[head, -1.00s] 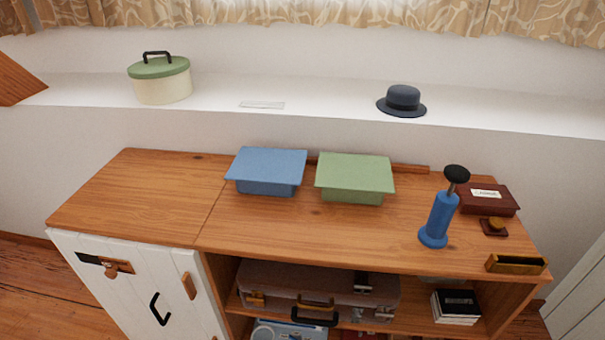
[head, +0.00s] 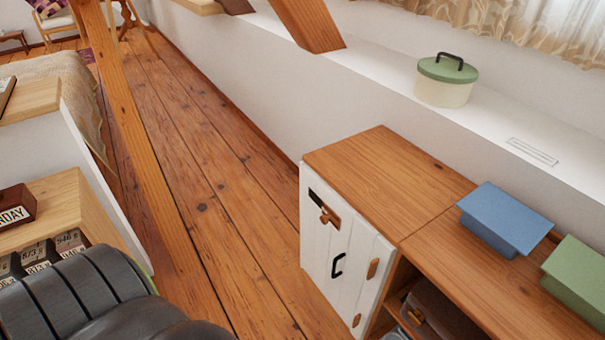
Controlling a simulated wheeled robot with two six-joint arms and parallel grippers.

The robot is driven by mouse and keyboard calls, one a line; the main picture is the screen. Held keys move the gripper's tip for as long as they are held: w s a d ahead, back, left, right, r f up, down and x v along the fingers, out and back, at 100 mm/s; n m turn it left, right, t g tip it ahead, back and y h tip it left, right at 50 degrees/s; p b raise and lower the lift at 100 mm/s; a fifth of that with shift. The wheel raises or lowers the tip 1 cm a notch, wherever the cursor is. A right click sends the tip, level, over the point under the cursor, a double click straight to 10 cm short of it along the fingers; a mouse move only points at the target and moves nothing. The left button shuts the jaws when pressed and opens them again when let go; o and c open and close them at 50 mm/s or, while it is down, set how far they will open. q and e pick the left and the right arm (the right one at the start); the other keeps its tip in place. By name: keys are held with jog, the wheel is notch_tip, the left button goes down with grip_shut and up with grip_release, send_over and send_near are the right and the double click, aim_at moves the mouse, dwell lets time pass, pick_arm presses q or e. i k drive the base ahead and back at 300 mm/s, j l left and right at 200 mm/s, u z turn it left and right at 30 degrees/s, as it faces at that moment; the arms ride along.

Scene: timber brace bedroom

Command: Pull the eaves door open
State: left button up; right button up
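The eaves door, a white plank door (head: 318,265), forms the front of the low wooden cabinet (head: 385,170) and looks shut. It carries a black pull handle (head: 337,265) at its middle. A dark plate with a wooden latch piece (head: 326,211) sits near its top. Wooden blocks sit along its right edge, one (head: 373,268) higher up and one (head: 356,320) lower down. Neither of my grippers is in view.
A black ribbed padded shape (head: 85,300) fills the lower left, beside wooden-topped furniture (head: 95,205). A slanting timber post (head: 135,140) crosses the left. Plank floor (head: 225,215) is clear left of the cabinet. Blue (head: 505,215) and green (head: 580,270) boxes stand on top.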

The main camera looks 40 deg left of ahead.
aim_at(338, 262)
jog(key=u, duration=1)
jog(key=k+l+z, duration=0.15)
jog(key=l+z, duration=0.15)
jog(key=l, duration=0.2)
jog(key=k, duration=0.05)
